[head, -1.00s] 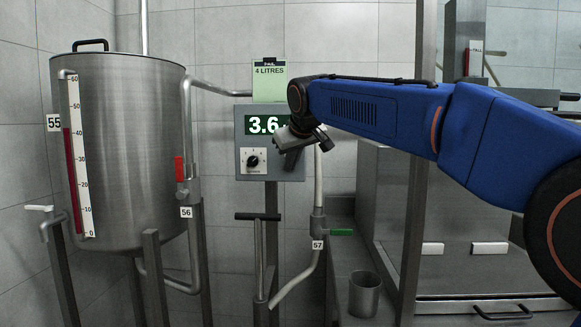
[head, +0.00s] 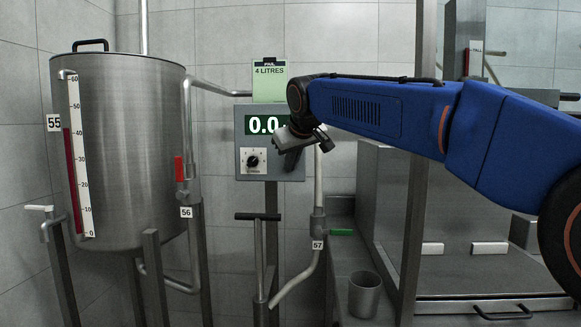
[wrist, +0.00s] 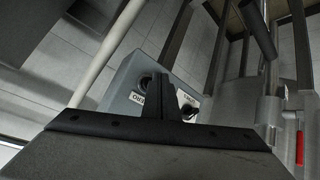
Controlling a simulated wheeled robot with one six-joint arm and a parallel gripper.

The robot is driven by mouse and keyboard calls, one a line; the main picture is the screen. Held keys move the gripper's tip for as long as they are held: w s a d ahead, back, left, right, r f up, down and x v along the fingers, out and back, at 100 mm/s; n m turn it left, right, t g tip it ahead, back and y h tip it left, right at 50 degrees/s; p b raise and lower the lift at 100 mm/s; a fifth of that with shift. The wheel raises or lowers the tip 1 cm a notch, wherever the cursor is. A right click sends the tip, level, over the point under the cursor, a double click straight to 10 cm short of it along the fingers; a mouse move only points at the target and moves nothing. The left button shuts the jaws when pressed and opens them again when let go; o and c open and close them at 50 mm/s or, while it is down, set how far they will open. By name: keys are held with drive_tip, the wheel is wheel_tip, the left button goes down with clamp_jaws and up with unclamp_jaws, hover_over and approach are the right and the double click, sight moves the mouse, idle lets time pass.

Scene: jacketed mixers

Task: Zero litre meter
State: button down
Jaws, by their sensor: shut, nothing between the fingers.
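The litre meter (head: 243,146) is a grey box on a post with a green display (head: 262,124) reading 0.0, its right end hidden by my gripper. A black knob (head: 252,160) sits on a white dial plate below the display. My gripper (head: 320,143) is in front of the meter's right side, shut and empty. In the wrist view, my gripper's dark fingers (wrist: 160,85) stand close together against the meter's grey face (wrist: 125,97), between two black round controls. I cannot tell whether the fingers touch the face.
A green card (head: 270,82) reading "PAIL 4 LITRES" is above the meter. A steel tank (head: 125,150) with a level scale stands at left. Valves, pipes and a T-handle (head: 258,216) are below the meter. A steel pail (head: 364,294) stands at lower right beside a post (head: 413,240).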

drive_tip(key=shift+s, duration=0.15)
drive_tip(key=shift+s+a, duration=0.1)
drive_tip(key=shift+s, duration=2.4)
